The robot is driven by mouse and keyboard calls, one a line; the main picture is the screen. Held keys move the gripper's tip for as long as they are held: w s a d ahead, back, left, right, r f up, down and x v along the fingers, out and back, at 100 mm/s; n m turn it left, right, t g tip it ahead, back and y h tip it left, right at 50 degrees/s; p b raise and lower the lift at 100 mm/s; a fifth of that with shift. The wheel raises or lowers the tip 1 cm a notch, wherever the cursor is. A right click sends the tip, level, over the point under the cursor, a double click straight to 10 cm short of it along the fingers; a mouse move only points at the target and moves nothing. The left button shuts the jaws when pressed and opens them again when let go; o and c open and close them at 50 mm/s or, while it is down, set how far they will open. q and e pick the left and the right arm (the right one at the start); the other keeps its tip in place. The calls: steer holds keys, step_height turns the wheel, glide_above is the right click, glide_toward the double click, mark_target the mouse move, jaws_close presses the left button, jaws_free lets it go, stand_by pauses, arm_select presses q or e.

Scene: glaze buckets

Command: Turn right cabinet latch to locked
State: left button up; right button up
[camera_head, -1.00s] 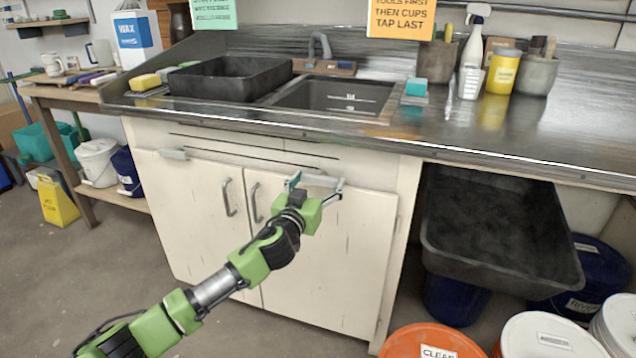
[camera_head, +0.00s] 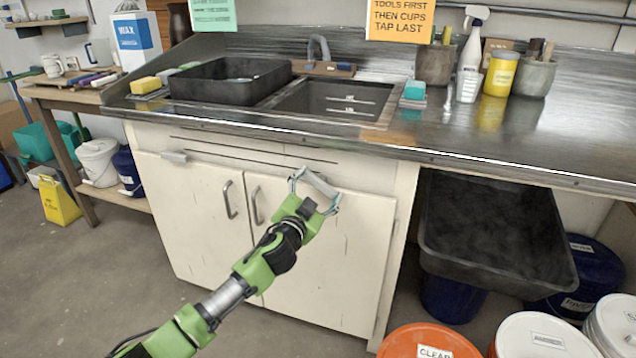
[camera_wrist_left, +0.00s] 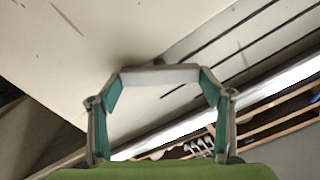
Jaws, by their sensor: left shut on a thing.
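The right cabinet latch (camera_head: 321,184) is a pale bar at the top of the right cabinet door (camera_head: 340,255). It slants down to the right in the head view. My left gripper (camera_head: 314,188) is shut on it, with one finger at each end of the bar. In the left wrist view the latch (camera_wrist_left: 160,74) spans the gap between the teal-padded fingertips (camera_wrist_left: 161,83). My right gripper is not in view.
Two door handles (camera_head: 229,199) (camera_head: 257,205) stick out near the middle seam. The counter edge (camera_head: 400,152) overhangs above the latch. A black tub (camera_head: 495,240) and buckets stand under the counter at right, with an orange bucket (camera_head: 425,340) in front.

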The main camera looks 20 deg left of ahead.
arm_select(q)
steer(key=m+p, duration=0.2)
steer(key=m, duration=0.6)
steer(key=shift+d+f+p, duration=0.1)
steer(key=shift+d+p, duration=0.05)
steer(key=shift+p, duration=0.2)
steer(key=shift+f+m+p, duration=0.15)
steer(key=shift+m+p, duration=0.25)
steer(key=shift+m, duration=1.5)
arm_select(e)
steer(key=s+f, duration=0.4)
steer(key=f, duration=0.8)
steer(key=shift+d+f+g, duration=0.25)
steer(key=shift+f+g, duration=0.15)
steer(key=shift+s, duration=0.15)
arm_select(q)
steer(key=o, duration=1.1)
